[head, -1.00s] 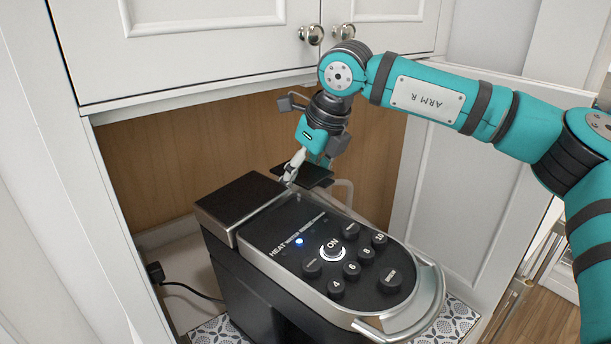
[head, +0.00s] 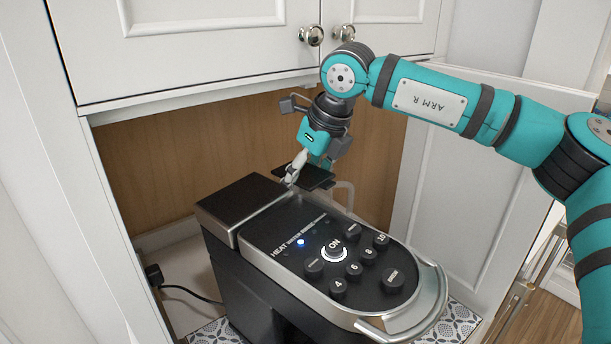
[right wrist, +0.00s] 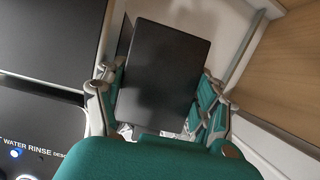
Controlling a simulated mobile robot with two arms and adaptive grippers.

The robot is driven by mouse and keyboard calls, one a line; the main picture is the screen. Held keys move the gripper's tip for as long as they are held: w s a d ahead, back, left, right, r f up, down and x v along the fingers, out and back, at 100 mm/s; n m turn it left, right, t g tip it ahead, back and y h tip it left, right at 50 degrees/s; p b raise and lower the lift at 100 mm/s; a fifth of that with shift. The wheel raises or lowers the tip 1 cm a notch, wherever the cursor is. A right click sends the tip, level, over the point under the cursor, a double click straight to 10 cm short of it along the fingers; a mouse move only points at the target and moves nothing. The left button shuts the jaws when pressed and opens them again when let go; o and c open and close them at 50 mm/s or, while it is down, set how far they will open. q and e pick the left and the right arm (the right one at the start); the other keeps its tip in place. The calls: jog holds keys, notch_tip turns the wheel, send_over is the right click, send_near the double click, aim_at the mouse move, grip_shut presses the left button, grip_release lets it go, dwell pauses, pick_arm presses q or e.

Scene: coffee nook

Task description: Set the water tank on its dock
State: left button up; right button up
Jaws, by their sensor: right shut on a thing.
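The water tank (head: 316,178) has a flat black lid and a clear body, which shows partly behind the coffee machine. My right gripper (head: 306,172) is shut on the tank, with a finger on each side of the lid. In the right wrist view the black lid (right wrist: 165,72) lies between the fingers (right wrist: 158,95). The coffee machine (head: 325,245) stands in the cabinet, and the tank is at its far side. The dock and the tank's bottom are hidden behind the machine, so I cannot tell whether the tank touches the dock. My left gripper is not in view.
White cabinet doors (head: 210,45) with round knobs hang above the opening. A wooden back panel (head: 170,160) lies behind the tank and a white side panel (head: 470,180) to the right. A power cord (head: 190,292) runs at the lower left. A patterned mat (head: 452,322) lies under the machine.

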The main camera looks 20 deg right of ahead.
jog(key=shift+s+a+f+b, duration=0.1)
jog(key=shift+s+f+b, duration=0.1)
jog(key=shift+f+b, duration=0.3)
jog(key=shift+s+f+b, duration=0.15)
jog(key=shift+f+b, duration=0.25)
jog(key=shift+b, duration=0.05)
dwell(0.6)
